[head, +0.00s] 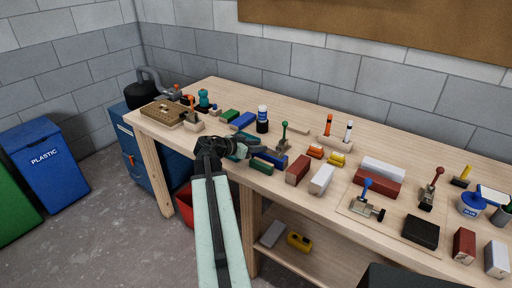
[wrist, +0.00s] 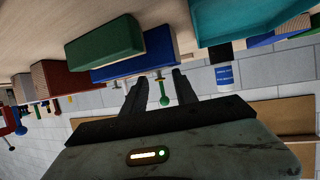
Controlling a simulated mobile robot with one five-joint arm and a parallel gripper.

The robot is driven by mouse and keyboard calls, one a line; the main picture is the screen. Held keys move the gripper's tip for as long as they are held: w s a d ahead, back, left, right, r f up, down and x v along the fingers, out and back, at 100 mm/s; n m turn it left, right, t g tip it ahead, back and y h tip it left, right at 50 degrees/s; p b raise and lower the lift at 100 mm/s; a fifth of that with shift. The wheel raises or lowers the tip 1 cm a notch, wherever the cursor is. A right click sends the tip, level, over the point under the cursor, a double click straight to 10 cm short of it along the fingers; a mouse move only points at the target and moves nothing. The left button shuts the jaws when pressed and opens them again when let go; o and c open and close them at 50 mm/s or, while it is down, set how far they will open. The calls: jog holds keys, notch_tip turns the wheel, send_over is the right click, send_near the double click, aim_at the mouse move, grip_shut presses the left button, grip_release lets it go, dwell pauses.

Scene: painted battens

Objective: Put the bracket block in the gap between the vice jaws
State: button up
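My gripper (wrist: 158,82) is open and empty in the wrist view, its two dark fingers apart. In the head view my gripper (head: 262,150) is above the front edge of the bench, beside a teal body (head: 249,137) partly hidden by it. The teal body also shows at the top right of the wrist view (wrist: 235,18). A dark green block (wrist: 105,42) and a blue block (wrist: 135,62) lie side by side near the fingers; the head view shows this green block (head: 261,167) too. I cannot tell which piece is the bracket block, nor make out the vice jaws for certain.
The wooden bench (head: 300,207) is crowded. A green-knobbed lever (head: 284,133) stands behind the blue block. A red block (head: 297,170) and a white block (head: 321,180) are to the right. Further right are a grey blue-handled clamp (head: 367,209) and a black block (head: 421,232).

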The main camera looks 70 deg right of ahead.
jog(key=shift+r, duration=0.25)
jog(key=p+v, duration=0.4)
jog(key=v, duration=0.8)
jog(key=shift+p, duration=0.4)
